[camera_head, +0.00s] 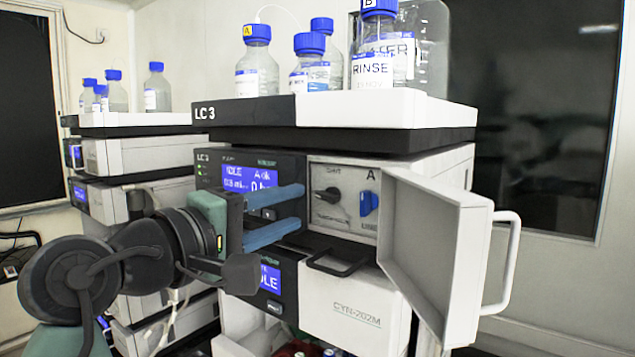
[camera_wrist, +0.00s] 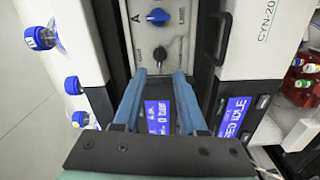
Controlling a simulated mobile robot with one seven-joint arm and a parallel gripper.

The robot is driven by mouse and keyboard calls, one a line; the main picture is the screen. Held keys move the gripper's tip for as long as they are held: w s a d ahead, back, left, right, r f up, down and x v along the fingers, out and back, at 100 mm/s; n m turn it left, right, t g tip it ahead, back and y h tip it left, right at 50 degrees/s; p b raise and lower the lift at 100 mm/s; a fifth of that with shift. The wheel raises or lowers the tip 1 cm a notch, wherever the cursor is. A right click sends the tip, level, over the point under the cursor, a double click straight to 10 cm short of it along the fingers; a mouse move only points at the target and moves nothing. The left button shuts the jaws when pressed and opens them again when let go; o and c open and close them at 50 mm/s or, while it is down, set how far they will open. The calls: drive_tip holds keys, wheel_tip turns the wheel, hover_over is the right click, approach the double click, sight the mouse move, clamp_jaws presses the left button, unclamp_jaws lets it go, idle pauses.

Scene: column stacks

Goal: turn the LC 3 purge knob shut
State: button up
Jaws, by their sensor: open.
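The LC 3 stack (camera_head: 205,112) stands in front of me with its panel door (camera_head: 432,240) swung open to the right. Behind the door is a pale panel with a black knob (camera_head: 328,195) and, to its right, a blue knob (camera_head: 369,203). The black knob's pointer lies roughly level; the blue knob's grip stands roughly upright. I cannot read which is the purge knob. My gripper (camera_head: 300,206) is open and empty, its blue fingers just short of the panel. In the wrist view the black knob (camera_wrist: 160,53) is ahead between the fingertips (camera_wrist: 160,72), with the blue knob (camera_wrist: 158,16) beyond.
Blue-capped bottles (camera_head: 257,68) stand on the white top tray (camera_head: 400,108). A black handle (camera_head: 338,262) juts out below the knob panel. The open door's white handle (camera_head: 508,262) sticks out at right. Another stack (camera_head: 150,155) stands behind at left.

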sight(322, 198)
drive_tip(key=p+x, duration=0.2)
drive_tip(key=x, duration=0.5)
drive_tip(key=shift+p, duration=0.35)
clamp_jaws()
